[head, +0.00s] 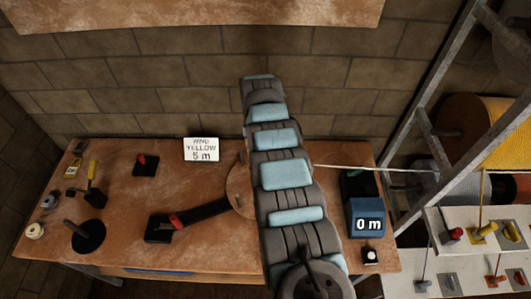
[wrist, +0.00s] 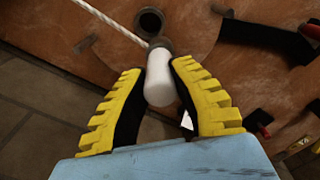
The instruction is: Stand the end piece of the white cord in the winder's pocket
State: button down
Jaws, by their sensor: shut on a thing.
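The white end piece (wrist: 161,85) is between the yellow ridged fingers of my gripper (wrist: 158,72) in the wrist view, and the gripper is shut on it. A grey collar (wrist: 160,46) tops it, and the white cord (wrist: 118,22) runs from there to the upper left. The winder's pocket (wrist: 149,20), a dark round hole with a grey rim, is just beyond the collar. I cannot tell the height between them. In the head view my arm hides the gripper and most of the winder disc (head: 236,190); the cord (head: 345,167) runs right.
A black bar (head: 205,211) with a red part lies left of the disc. A blue meter (head: 368,222) reads 0 m. A sign (head: 201,149) reads "WIND YELLOW 5 m". Tools and a black-based post (head: 88,235) stand at left. A rack with a yellow reel (head: 475,130) is at right.

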jog(key=shift+w+d+r+n+b, duration=0.15)
jog(key=shift+d+n+b, duration=0.15)
jog(key=shift+d, duration=0.25)
jog(key=shift+w+d+r+n+b, duration=0.1)
jog(key=shift+d+r+n+b, duration=0.15)
jog(key=shift+d, duration=0.3)
jog(key=shift+n, duration=0.45)
jog(key=shift+f+b, duration=4.35)
jog(key=shift+f, duration=3.1)
